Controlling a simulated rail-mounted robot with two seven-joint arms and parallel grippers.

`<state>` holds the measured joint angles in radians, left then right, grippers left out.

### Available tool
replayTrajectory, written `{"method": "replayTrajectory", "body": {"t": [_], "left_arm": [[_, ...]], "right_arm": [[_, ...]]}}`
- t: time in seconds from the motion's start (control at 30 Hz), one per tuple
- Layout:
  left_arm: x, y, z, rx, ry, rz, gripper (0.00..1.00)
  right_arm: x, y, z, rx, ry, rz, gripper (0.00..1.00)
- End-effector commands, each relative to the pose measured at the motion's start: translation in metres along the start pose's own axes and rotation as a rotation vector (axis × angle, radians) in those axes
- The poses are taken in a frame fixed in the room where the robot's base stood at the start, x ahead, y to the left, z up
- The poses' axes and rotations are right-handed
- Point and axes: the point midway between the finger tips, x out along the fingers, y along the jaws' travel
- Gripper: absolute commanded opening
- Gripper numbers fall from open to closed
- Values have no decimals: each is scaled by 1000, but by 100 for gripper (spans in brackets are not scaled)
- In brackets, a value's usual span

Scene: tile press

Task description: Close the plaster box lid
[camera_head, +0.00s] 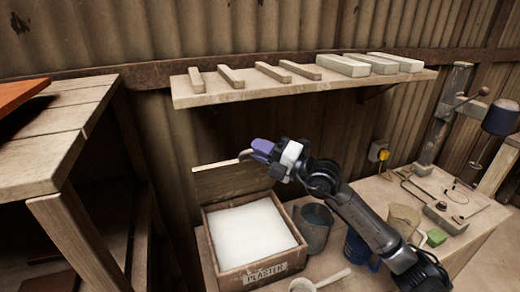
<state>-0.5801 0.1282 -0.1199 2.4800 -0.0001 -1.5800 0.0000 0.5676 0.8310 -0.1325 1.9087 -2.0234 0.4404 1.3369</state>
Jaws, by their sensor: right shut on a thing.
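The plaster box (251,271) is a wooden box labelled PLASTER, standing on the bench and filled with white plaster (248,232). Its wooden lid (225,183) is open, standing up along the box's back edge. My right gripper (252,153), with purple fingers, is at the lid's upper right edge, shut on the lid. The fingertips are small, and the exact contact is partly hidden. My left gripper is out of view.
A metal mug (315,227) stands right beside the box, and a white ladle (320,281) lies in front. A blue mug (358,247) is partly behind my right arm. A wall shelf (300,86) with several bars is above. A press (447,120) stands at right.

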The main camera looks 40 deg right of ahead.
Motion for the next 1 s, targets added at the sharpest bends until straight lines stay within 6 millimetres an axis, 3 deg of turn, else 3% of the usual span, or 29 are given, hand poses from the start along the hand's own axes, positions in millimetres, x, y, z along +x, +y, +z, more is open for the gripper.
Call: {"method": "replayTrajectory", "body": {"t": [0.13, 0.53, 1.0], "left_arm": [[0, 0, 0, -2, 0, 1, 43], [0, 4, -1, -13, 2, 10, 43], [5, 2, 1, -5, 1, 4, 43]], "right_arm": [[0, 0, 0, 1, 0, -1, 22], [-9, -2, 0, 1, 0, -3, 22], [-84, -3, -1, 2, 1, -5, 22]]}}
